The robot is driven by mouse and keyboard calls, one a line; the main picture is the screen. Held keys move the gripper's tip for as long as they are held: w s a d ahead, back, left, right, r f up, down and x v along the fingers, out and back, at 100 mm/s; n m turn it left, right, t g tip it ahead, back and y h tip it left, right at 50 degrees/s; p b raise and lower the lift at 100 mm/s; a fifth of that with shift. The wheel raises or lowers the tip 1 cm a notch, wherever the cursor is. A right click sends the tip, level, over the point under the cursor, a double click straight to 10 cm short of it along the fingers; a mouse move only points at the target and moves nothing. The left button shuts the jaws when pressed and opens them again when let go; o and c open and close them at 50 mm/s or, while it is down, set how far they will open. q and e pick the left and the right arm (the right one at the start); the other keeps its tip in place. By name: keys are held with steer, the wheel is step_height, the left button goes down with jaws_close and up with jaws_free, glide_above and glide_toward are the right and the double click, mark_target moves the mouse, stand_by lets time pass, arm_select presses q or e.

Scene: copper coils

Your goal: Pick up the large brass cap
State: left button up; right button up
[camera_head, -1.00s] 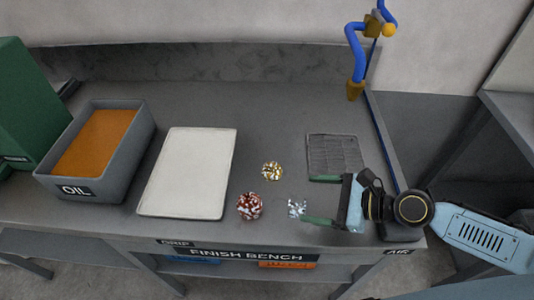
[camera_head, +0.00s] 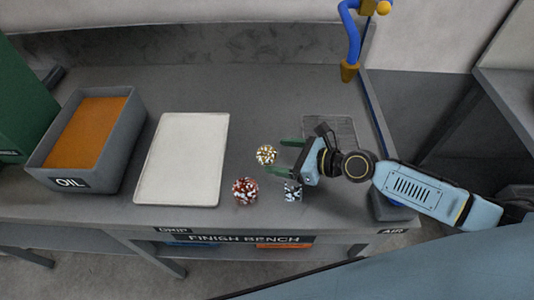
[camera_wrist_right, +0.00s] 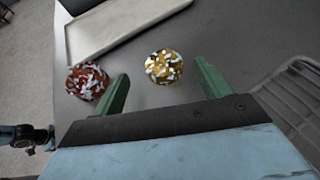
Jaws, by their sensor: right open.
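The brass cap (camera_head: 266,155) is a round yellow piece with white speckles, resting on the grey bench. My right gripper (camera_head: 275,156) is open and empty just to its right, its green fingers pointing left at the cap. In the right wrist view the cap (camera_wrist_right: 164,66) shows just past the fingertips, between their lines. Part of another of my arms (camera_wrist_right: 25,138) shows small at the left edge of that view; its jaws cannot be made out.
A red-brown speckled piece (camera_head: 245,191) lies below the cap, with a silvery one (camera_head: 292,191) beside it under the lower finger. A white tray (camera_head: 182,160) and the grey oil bin (camera_head: 128,145) stand left. A wire rack (camera_head: 340,130) lies behind my gripper. A blue hose hangs at back right.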

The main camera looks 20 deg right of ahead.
mark_target(269, 153)
steer(key=x, duration=0.3)
steer(key=shift+w+f, duration=0.1)
steer(key=shift+w, duration=0.25)
steer(key=c, duration=1.1)
